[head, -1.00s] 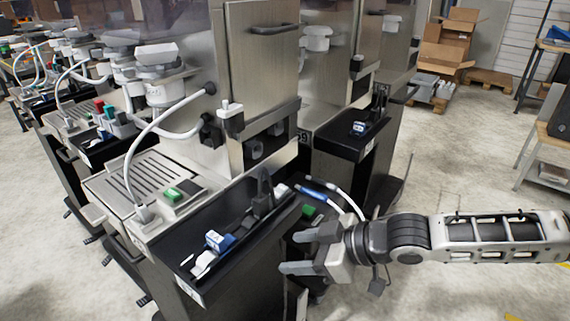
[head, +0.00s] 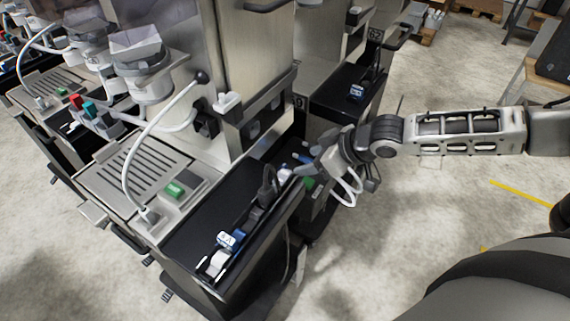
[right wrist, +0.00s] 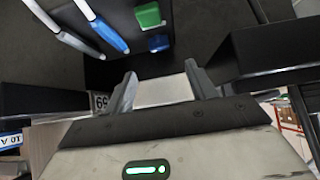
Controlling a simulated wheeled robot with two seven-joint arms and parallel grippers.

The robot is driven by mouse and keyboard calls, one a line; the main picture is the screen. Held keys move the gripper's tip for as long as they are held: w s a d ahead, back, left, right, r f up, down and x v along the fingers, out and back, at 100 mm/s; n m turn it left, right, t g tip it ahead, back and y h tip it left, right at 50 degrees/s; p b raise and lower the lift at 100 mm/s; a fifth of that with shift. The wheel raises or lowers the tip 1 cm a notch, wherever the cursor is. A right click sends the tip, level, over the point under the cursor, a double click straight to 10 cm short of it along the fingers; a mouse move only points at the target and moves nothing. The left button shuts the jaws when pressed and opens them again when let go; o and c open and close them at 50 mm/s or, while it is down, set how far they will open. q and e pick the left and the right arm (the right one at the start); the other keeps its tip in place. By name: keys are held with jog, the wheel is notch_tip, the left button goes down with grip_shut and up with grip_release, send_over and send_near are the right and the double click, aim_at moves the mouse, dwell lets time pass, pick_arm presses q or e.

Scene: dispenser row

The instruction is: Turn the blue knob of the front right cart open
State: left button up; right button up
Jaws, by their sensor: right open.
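The blue knob (right wrist: 158,43) is a small blue block beside a green knob (right wrist: 148,15) on a dark cart face in the right wrist view. In the head view, the green knob (head: 308,182) shows at the right side of the nearest cart (head: 190,218); I cannot make out the blue knob there. My right gripper (head: 311,171) is at that side of the cart. In the right wrist view its open, empty fingers (right wrist: 161,77) point toward the blue knob, with a gap between. My left gripper is not in view.
The nearest cart's black tray (head: 188,238) holds small items. A second cart's black tray (head: 340,100) stands behind. Open floor (head: 430,195) lies to the right.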

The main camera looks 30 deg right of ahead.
jog(key=x, duration=1)
jog(key=shift+r, duration=0.1)
jog(key=shift+c, duration=0.3)
jog(key=c, duration=0.9)
